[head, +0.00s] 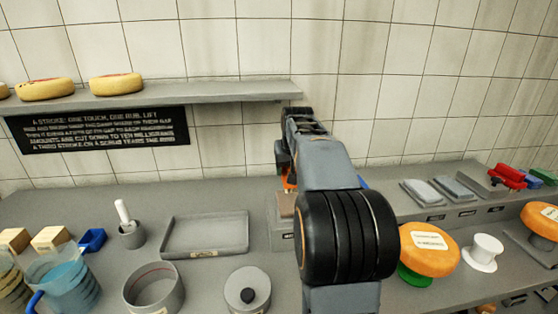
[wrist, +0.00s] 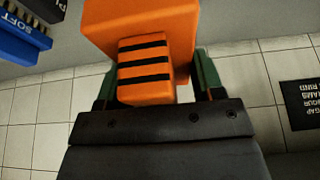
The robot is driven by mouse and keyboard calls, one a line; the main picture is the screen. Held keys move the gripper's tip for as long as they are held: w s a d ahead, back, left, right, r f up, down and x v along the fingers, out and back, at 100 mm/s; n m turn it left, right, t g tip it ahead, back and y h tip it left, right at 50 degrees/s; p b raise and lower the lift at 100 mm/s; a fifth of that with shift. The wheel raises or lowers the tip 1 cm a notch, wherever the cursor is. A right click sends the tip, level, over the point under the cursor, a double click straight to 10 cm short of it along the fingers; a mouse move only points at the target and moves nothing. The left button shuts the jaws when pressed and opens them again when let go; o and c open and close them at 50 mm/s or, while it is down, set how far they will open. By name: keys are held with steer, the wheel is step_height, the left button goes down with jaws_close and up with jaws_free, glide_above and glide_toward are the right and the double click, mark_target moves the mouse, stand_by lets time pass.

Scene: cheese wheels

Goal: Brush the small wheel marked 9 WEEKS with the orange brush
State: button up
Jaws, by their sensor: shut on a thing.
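The orange brush (wrist: 135,22) with black stripes on its handle fills the top of the wrist view. My gripper (wrist: 155,75), with green-lined fingers, is shut on that handle. In the head view my arm hides most of the gripper and brush; only a bit of orange (head: 288,183) shows beside it. An orange cheese wheel (head: 425,258) with a white label sits on a green stand at the right. Another orange wheel (head: 543,228) with a label is cut off at the right edge. I cannot read either label, so I cannot tell which is marked 9 WEEKS.
A blue thing marked SOFT (wrist: 22,45) is near the brush. A wall shelf (head: 220,92) holds cheese wheels (head: 117,84). A grey tray (head: 207,248), a round pot (head: 152,290), a lidded pot (head: 248,292) and a blue jug (head: 68,285) stand left; a white spool (head: 483,250) stands right.

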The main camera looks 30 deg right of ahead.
steer(key=shift+w+f, duration=0.2)
steer(key=shift+f, duration=0.05)
step_height(320, 180, down, 5)
steer(key=b, duration=0.5)
steer(key=shift+f+b, duration=0.2)
steer(key=shift+b, duration=0.15)
steer(key=shift+s+f, duration=0.1)
steer(key=shift+f, duration=0.5)
stand_by(1.6)
steer(key=shift+r, duration=0.15)
step_height(320, 180, up, 7)
steer(key=p, duration=0.6)
stand_by(0.6)
